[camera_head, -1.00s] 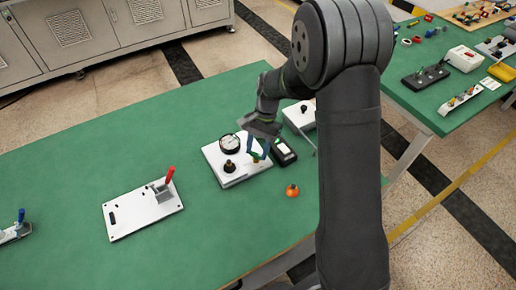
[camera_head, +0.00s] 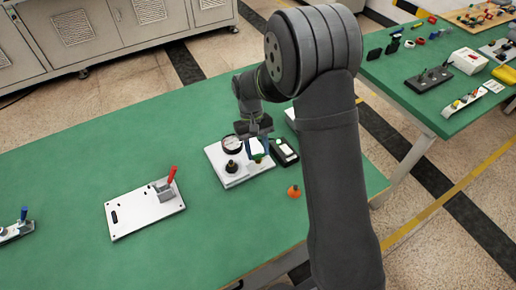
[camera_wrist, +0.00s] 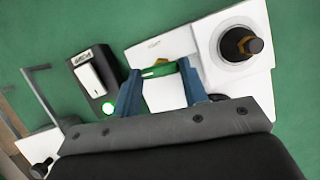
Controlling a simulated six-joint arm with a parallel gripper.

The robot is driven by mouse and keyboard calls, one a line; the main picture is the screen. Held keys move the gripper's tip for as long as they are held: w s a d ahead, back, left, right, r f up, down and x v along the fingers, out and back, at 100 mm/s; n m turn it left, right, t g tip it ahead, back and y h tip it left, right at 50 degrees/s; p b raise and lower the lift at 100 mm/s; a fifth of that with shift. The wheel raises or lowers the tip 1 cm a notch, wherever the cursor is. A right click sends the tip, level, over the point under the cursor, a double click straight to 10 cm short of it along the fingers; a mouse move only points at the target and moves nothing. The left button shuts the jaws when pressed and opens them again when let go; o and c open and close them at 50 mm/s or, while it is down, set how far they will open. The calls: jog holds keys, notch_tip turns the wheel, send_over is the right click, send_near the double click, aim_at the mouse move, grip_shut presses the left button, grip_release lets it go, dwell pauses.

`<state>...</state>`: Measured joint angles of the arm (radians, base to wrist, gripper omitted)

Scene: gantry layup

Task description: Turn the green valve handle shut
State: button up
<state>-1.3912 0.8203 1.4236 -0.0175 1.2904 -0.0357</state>
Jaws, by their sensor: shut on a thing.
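The green valve handle (camera_wrist: 158,70) lies between the blue fingertips of my gripper (camera_wrist: 158,84) in the wrist view, and the fingers are shut on it. In the head view my gripper (camera_head: 258,147) reaches down over the right side of the white valve panel (camera_head: 236,180), and only a little of the green handle (camera_head: 258,157) shows below the fingers. The panel also carries a round gauge (camera_head: 232,143) and a black knob with a brass top (camera_head: 232,168). The valve body under the handle is mostly hidden.
A black box with a white switch (camera_head: 285,152) stands close on the right of the panel. An orange knob (camera_head: 294,191) sits nearer the front. A white plate with a red lever (camera_head: 145,209) is at left. Green table is clear between them.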

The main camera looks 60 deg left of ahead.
jog(key=shift+n+t, duration=0.3)
jog(key=shift+n, duration=0.4)
jog(key=o, duration=1)
jog(key=v, duration=1.7)
jog(key=shift+s+r, duration=0.1)
jog(key=shift+r, duration=0.15)
jog(key=shift+f, duration=0.1)
